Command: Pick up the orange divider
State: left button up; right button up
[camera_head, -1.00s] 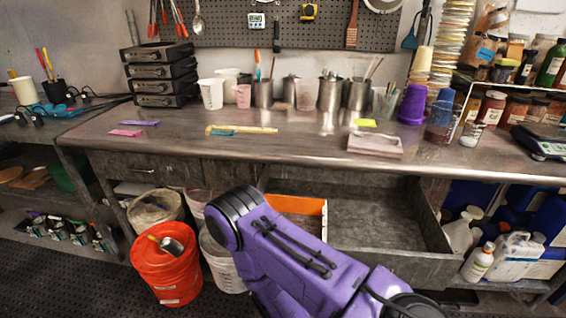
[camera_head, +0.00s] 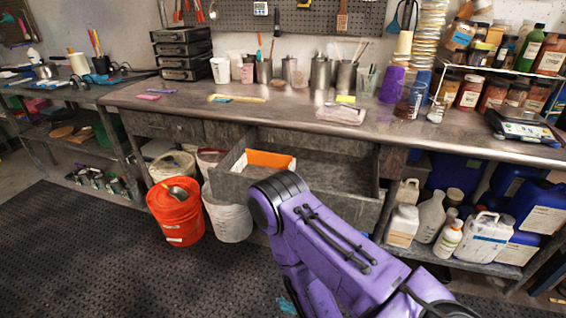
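The orange divider (camera_head: 271,159) stands in the left part of an open grey drawer (camera_head: 330,202) under the workbench. Its upper face shows above the drawer's front wall; its lower part is hidden. The drawer looks otherwise empty where I can see into it. My purple arm comes in from the lower right, and its bulk is in front of the drawer. Neither of my grippers shows in this view.
An orange bucket (camera_head: 175,214) with a metal scoop and a white bucket (camera_head: 227,216) stand on the floor left of the drawer. Jugs (camera_head: 490,240) fill the lower shelf at right. The dark floor mat (camera_head: 80,240) is clear at lower left.

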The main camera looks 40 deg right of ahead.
aim_at(269, 160)
jog(key=z, duration=1.75)
